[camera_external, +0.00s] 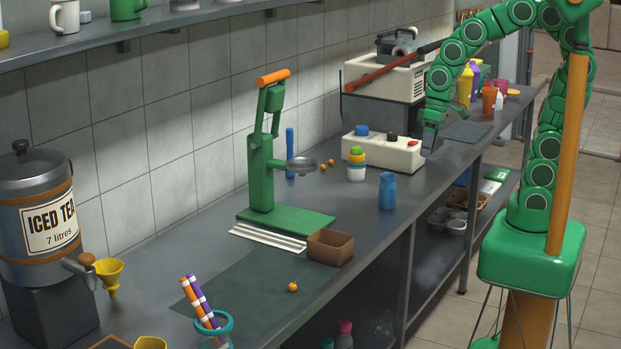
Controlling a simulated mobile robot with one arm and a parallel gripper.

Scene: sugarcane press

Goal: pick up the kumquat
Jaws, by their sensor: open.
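A small round orange fruit, which looks like a kumquat (292,287), lies on the dark green mat (240,292) at the front of the counter. Two similar small orange fruits (322,167) (331,161) lie further back, right of the green press. My gripper (430,150) hangs from my green arm at the right, beside the white box with knobs. It is open and seems empty, though its fingertips are small and hard to make out. It is well apart from all the orange fruits.
The green press (262,170) stands mid-counter with a brown box (330,247) by its base. A teal-rimmed cup with striped straws (212,322) stands left of the mat's fruit.

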